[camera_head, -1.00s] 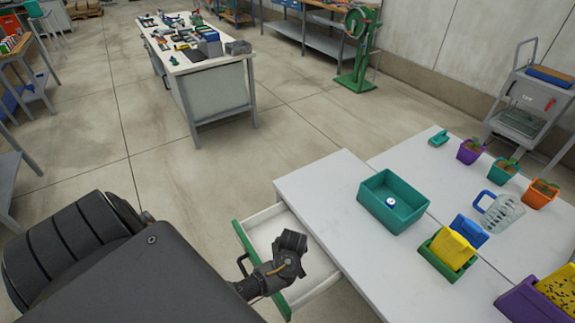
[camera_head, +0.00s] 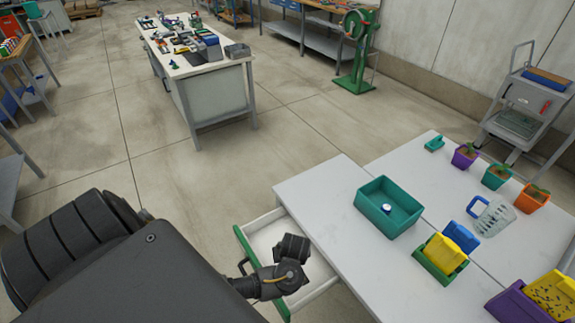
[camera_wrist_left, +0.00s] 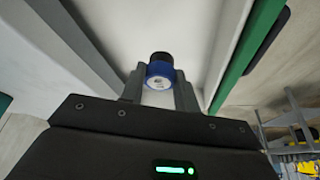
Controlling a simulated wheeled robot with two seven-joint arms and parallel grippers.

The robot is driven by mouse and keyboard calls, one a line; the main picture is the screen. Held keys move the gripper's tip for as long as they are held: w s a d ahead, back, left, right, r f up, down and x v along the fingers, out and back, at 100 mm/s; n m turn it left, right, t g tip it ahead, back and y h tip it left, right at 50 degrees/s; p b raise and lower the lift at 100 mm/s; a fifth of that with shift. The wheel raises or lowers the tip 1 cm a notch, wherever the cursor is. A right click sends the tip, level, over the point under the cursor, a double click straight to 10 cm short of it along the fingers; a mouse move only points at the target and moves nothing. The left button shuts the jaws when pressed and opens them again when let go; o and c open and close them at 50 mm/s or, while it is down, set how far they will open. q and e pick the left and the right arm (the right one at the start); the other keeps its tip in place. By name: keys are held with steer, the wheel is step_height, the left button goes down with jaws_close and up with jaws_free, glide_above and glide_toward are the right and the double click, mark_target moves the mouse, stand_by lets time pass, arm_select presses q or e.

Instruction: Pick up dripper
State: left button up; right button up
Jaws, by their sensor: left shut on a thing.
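A small blue dripper (camera_wrist_left: 160,74) with a black end and a pale face is between the fingers of my left gripper (camera_wrist_left: 160,88) in the left wrist view. The gripper is shut on it, over the white inside of the open drawer (camera_head: 262,236). In the head view my left arm reaches over this drawer, and its fingers and the held dripper are hidden. My right gripper is not in view.
The drawer has a green front (camera_head: 252,258). The white table (camera_head: 340,215) also holds a yellow container (camera_head: 443,254), a blue one (camera_head: 462,236), a clear jug (camera_head: 494,217) and several potted plants. The floor left of the drawer is clear.

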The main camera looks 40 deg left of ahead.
arm_select(q)
steer(key=s+d+r+p, duration=0.5)
steer(key=s+d, duration=0.1)
steer(key=d, duration=0.1)
steer(key=shift+s+d+r, duration=0.2)
steer(key=shift+d, duration=0.2)
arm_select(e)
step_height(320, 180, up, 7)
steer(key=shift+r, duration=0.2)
